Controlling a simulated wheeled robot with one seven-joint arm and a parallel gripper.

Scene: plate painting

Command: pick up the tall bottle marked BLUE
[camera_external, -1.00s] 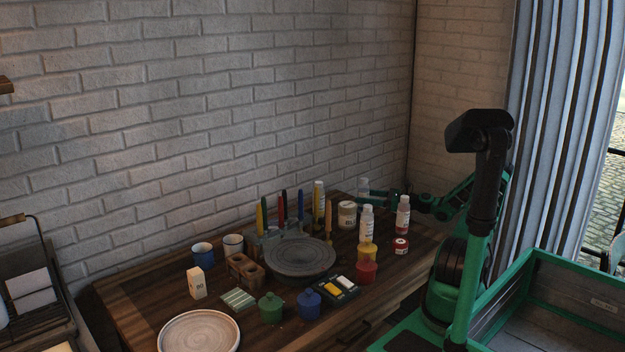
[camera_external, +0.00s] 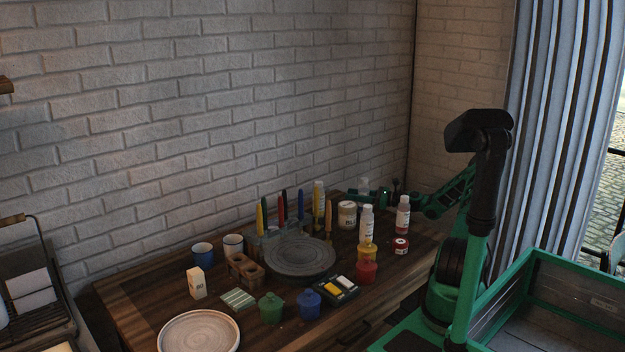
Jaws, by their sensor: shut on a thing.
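My gripper (camera_external: 368,194) is at the back right of the table, at the end of my green arm. It is shut on a pale bottle (camera_external: 364,184), whose upper part shows above the fingers. The bottle looks upright. Its lower part is hidden by the gripper and the things in front, and I cannot read its label or tell whether its base touches the table. Other tall white bottles stand in front (camera_external: 366,222), to the right (camera_external: 403,215) and at the back left (camera_external: 319,194). Their labels are too small to read.
A white jar (camera_external: 347,214) stands just left of and in front of my gripper. Upright brushes or tools (camera_external: 283,207) stand behind a grey round wheel (camera_external: 300,258). Yellow (camera_external: 367,252) and red (camera_external: 366,272) pots sit near the front bottle. The brick wall (camera_external: 250,100) is close behind.

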